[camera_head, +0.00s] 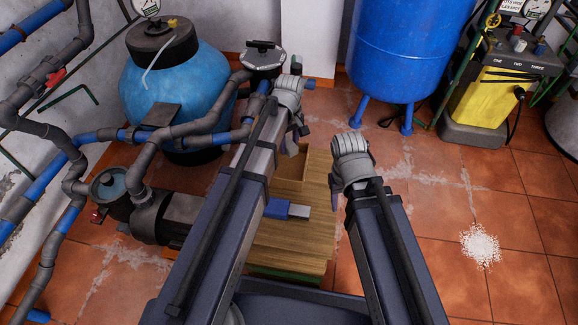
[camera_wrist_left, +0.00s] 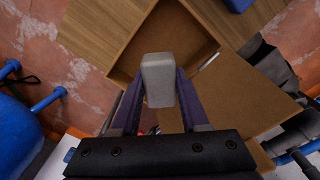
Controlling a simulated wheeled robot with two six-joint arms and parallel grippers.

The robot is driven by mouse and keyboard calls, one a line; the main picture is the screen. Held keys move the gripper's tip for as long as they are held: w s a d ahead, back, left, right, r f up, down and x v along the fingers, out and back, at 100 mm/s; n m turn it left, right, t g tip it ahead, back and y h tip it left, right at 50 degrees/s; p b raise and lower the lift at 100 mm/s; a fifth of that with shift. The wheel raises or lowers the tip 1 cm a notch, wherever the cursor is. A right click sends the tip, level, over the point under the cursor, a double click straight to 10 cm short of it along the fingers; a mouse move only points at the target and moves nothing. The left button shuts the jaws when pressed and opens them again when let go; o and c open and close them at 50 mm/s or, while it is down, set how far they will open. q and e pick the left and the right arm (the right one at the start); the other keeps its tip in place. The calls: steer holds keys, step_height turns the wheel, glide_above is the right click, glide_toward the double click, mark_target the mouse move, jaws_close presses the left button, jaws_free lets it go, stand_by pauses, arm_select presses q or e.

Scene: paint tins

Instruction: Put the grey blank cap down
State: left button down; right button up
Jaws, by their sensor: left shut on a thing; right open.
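The grey blank cap (camera_wrist_left: 158,76) is a pale grey block with rounded edges, held between the fingertips of my left gripper (camera_wrist_left: 157,98) in the left wrist view. Behind it lies an open wooden box (camera_wrist_left: 216,88) with thin walls; the cap appears in front of one corner of it. In the head view my left gripper (camera_head: 292,148) is over the far end of the wooden table, by the wooden box (camera_head: 291,184). I cannot make out the cap clearly there. My right gripper (camera_head: 338,193) is open and empty beside the table's right edge.
A blue and grey piece (camera_head: 288,209) lies on the wooden table (camera_head: 292,238), whose near part is clear. A blue filter vessel (camera_head: 185,85) and pipes stand left. A blue tank (camera_head: 408,50) and yellow unit (camera_head: 490,95) stand at the back right. White granules (camera_head: 480,245) lie on the floor.

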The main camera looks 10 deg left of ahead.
mark_target(289, 143)
arm_select(q)
step_height(289, 143, down, 4)
steer(key=b, duration=0.3)
steer(key=shift+f, duration=0.2)
steer(key=shift+f+b, duration=0.15)
steer(key=shift+b, duration=0.15)
step_height(289, 143, down, 3)
steer(key=b, duration=0.3)
steer(key=shift+f, duration=0.2)
steer(key=shift+f+b, duration=0.25)
steer(key=shift+b, duration=0.15)
steer(key=shift+c, duration=2.1)
jaws_free()
steer(key=shift+r, duration=0.1)
steer(key=shift+r, duration=0.15)
step_height(289, 143, up, 12)
steer(key=p, duration=1.2)
